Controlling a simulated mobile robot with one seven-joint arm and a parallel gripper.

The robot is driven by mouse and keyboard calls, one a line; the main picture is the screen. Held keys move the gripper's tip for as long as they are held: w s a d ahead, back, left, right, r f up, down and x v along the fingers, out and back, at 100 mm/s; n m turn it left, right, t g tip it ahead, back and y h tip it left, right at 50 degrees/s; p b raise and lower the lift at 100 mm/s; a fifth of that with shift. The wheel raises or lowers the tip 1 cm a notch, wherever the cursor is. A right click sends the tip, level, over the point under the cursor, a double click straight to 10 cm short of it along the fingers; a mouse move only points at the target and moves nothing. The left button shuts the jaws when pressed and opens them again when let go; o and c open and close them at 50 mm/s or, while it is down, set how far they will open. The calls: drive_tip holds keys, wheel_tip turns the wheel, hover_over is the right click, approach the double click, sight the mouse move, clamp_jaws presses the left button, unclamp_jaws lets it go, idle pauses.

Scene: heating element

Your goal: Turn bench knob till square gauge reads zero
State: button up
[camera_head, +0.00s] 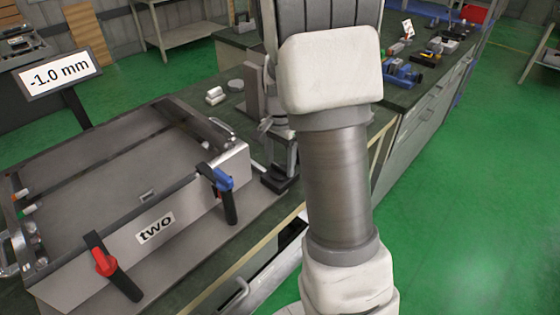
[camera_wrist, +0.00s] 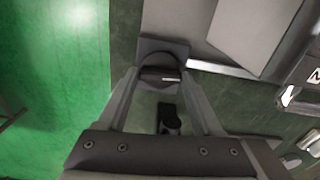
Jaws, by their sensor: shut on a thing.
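A white display plate (camera_head: 60,75) with a dark frame reads "-1.0 mm" at the upper left of the head view. It stands on a post behind the grey machine labelled "two" (camera_head: 155,228). My gripper (camera_head: 280,165) is low over the bench, right of that machine, partly hidden by my arm. In the wrist view the two fingers of my gripper (camera_wrist: 160,78) are shut on a dark rounded knob (camera_wrist: 160,72). The knob sits on a grey square base (camera_wrist: 150,48). Its mark or pointer cannot be made out.
White cylinders (camera_head: 215,96) lie on the bench behind. Small tools (camera_head: 402,72) lie farther back. Green floor at right is clear.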

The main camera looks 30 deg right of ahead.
sight(280, 166)
drive_tip(key=n, duration=0.4)
drive_tip(key=shift+n, duration=2.3)
drive_tip(key=o, duration=1.4)
drive_tip(key=shift+c, duration=0.2)
wheel_tip(280, 166, up, 18)
drive_tip(key=p, duration=0.3)
drive_tip(key=shift+f, duration=0.25)
